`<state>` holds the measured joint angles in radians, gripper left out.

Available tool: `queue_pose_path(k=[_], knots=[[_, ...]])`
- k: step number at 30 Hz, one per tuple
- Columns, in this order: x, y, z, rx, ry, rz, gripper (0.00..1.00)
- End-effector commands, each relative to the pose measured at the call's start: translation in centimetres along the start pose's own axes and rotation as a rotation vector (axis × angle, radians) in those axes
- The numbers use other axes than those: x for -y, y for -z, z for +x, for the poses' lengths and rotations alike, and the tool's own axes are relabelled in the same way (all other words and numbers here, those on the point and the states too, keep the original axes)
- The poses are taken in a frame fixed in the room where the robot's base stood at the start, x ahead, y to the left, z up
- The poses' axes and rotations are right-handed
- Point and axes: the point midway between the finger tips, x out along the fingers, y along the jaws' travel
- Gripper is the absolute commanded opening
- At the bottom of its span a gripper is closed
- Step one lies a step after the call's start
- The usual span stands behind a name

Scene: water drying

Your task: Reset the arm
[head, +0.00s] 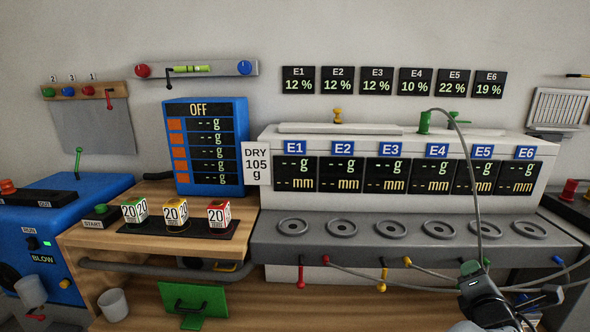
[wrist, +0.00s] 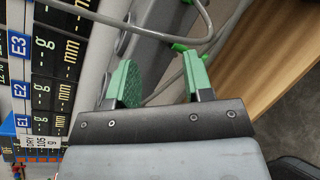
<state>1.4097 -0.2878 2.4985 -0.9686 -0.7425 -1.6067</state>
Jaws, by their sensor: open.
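My gripper (wrist: 157,78) shows in the wrist view with its two green-padded fingers apart and nothing between them. Behind the fingers are the grey edge of the long station, a grey cable and a green piece. In the head view my arm comes in at the lower right, and my gripper (head: 476,272) is in front of the station's right part, below E4 and E5. Its fingers are partly hidden there.
The white station (head: 400,195) has several round wells along its grey ledge (head: 262,228). A cable (head: 466,150) hangs from a green fitting near my gripper. Left are a blue scale (head: 205,108), three cubes on a black strip (head: 190,229), a cup (head: 114,305) and a blue blower (head: 62,225).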

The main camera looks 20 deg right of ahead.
Motion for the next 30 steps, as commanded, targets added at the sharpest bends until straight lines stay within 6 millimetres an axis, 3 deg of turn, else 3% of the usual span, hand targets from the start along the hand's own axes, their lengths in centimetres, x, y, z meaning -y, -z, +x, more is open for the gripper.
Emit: queue_pose_path(k=[1, 3, 8, 14, 17, 22, 27, 30], knots=[[-4.4, -1.9, 0.6, -0.015, 0.029, 0.132, 0.47], [-7.6, -2.4, 1.3, -0.025, 0.096, 0.342, 0.47], [-14.0, -1.7, 1.6, -0.045, 0.26, 0.783, 0.47], [-21.6, 0.7, -0.7, -0.081, 0.487, 1.187, 0.47], [-25.4, 2.5, -3.3, -0.111, 0.625, 1.339, 0.47], [-32.0, 5.7, -10.8, -0.184, 0.91, 1.484, 0.47], [-35.2, 7.5, -17.9, -0.22, 1.158, 1.499, 0.47], [-36.0, 7.9, -20.8, -0.225, 1.254, 1.487, 0.47]])
